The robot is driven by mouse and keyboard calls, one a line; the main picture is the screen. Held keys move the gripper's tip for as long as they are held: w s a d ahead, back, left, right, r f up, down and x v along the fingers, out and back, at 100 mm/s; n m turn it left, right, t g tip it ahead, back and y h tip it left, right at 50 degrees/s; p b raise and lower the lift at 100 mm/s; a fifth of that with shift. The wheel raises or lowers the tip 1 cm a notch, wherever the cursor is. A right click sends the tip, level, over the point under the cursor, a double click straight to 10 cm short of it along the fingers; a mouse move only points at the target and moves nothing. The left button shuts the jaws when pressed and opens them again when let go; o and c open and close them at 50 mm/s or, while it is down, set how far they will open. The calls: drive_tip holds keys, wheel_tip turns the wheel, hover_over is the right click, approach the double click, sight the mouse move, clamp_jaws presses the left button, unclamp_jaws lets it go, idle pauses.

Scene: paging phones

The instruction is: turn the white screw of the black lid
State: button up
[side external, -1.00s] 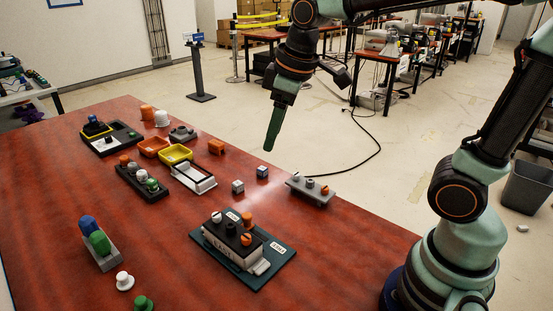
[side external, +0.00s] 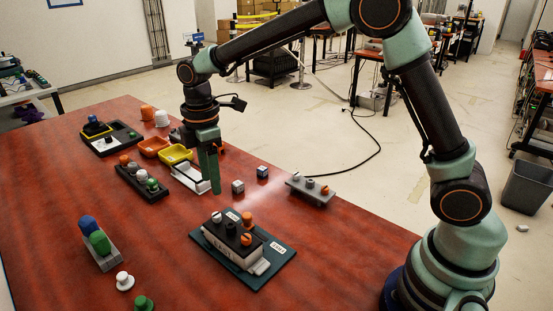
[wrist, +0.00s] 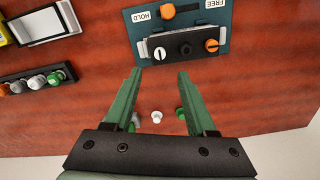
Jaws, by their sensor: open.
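The black lid (side external: 238,241) tops a grey block on a dark teal base plate (side external: 285,252). It carries a slotted white screw (side external: 216,217), a black knob (side external: 231,229) and a slotted orange screw (side external: 246,239). In the wrist view the white screw (wrist: 158,53) is at the lid's left end, its dark slot roughly upright. My gripper (side external: 214,189) points down, open and empty, above the table behind the lid in the side view. In the wrist view its fingertips (wrist: 160,72) are apart, with the white screw beyond the gap between them.
An orange knob (wrist: 167,10) sits between the plate's HOLD and FREE labels. A black rack of coloured pegs (side external: 143,182), a white-framed tray (side external: 203,184) and a grey cube (side external: 238,187) stand nearby. A grey part with knobs (side external: 311,191) is right.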

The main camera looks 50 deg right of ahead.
sight(217, 214)
wheel_tip(217, 214, down, 10)
drive_tip(key=shift+r, duration=0.25)
clamp_jaws()
